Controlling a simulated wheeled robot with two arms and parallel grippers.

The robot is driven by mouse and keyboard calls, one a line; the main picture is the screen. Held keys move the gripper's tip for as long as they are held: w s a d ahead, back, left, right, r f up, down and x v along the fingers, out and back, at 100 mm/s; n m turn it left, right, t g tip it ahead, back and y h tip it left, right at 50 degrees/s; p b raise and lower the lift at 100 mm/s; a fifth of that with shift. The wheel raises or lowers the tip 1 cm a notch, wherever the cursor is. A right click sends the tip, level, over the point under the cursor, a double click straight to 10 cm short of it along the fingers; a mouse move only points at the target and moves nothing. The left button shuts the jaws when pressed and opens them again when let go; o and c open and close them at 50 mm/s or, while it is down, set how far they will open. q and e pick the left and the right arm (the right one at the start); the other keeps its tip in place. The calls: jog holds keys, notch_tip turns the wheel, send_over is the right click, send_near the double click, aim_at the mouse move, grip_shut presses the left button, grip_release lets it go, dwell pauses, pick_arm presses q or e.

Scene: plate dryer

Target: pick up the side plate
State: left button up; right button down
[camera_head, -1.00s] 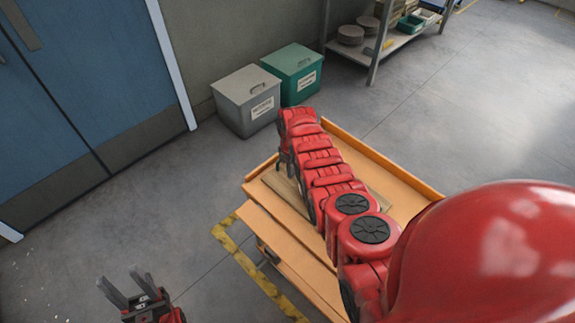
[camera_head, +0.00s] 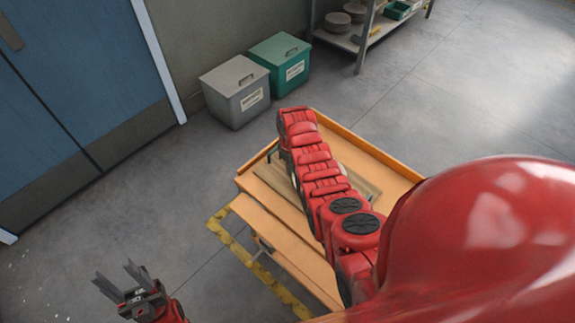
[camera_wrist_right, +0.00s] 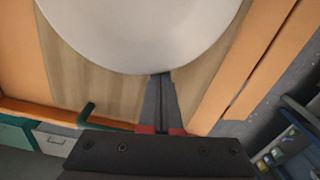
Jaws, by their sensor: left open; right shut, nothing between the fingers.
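The side plate (camera_wrist_right: 145,30) is a white round plate, seen large at the top of the right wrist view over a wooden board (camera_wrist_right: 95,82). My right gripper (camera_wrist_right: 160,77) is shut and empty, its fingertips at the plate's near rim in the picture. I cannot tell whether they touch it. In the head view my red right arm reaches over the orange cart (camera_head: 285,212) and hides the right gripper and most of the plate. My left gripper (camera_head: 115,270) is open and empty, low at the left, over the floor and away from the cart.
A dark green bar (camera_wrist_right: 88,114) stands near the board's edge. The cart has raised orange edges. A grey bin (camera_head: 236,92) and a green bin (camera_head: 281,62) stand behind it by the wall. A shelf (camera_head: 362,38) is further back. The floor at the left is clear.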

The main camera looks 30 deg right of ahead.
jog(key=shift+s+d, duration=0.35)
jog(key=shift+s, duration=0.3)
jog(key=shift+s+d, duration=0.35)
jog(key=shift+s, duration=0.25)
jog(key=shift+s+d, duration=0.35)
jog(key=shift+s, duration=0.3)
